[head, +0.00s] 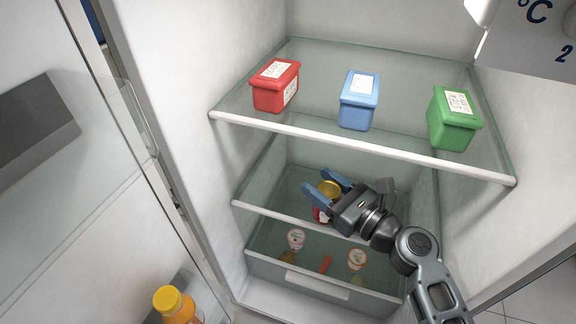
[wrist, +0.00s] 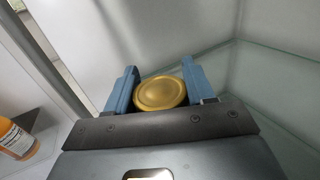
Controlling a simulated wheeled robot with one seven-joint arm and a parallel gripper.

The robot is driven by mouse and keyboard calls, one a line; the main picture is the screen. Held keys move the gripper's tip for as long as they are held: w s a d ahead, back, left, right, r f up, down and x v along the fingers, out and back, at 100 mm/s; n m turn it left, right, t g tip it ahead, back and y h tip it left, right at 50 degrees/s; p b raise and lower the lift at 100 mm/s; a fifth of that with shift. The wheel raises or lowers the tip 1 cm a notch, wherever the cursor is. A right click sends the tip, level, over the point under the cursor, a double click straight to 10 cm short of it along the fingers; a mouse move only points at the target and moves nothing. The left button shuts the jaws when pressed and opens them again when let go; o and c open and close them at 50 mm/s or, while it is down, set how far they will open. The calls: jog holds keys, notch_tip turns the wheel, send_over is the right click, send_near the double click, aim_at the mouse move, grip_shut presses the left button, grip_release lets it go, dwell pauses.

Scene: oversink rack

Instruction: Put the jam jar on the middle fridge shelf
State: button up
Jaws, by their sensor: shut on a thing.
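The jam jar has a gold lid (head: 330,187) and a red and white label (head: 320,215). It is partly hidden behind my gripper (head: 316,180) in the head view. In the wrist view the jar's gold lid (wrist: 160,92) lies between the two blue fingers of my gripper (wrist: 159,70), which is shut on the jar. The gripper and jar are inside the fridge, over the middle glass shelf (head: 262,212), below the top shelf. I cannot tell whether the jar's base touches the glass.
The top shelf (head: 350,146) carries a red tub (head: 275,86), a blue tub (head: 359,100) and a green tub (head: 454,118). Below is a clear drawer (head: 310,283) with several items. The open door (head: 130,150) stands left, with an orange bottle (head: 174,304). The middle shelf's left part is clear.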

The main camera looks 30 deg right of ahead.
jog(key=shift+w+a+f+b, duration=0.55)
jog(key=shift+w+a+b, duration=0.15)
jog(key=shift+w, duration=1.35)
jog(key=shift+w+a+f+b, duration=0.55)
jog(key=shift+w+a+f, duration=0.1)
jog(key=shift+w, duration=1.4)
jog(key=shift+w+a+f+b, duration=0.5)
jog(key=shift+w+a+b, duration=0.2)
jog(key=shift+w, duration=1.35)
jog(key=shift+f, duration=0.2)
jog(key=o, duration=1.3)
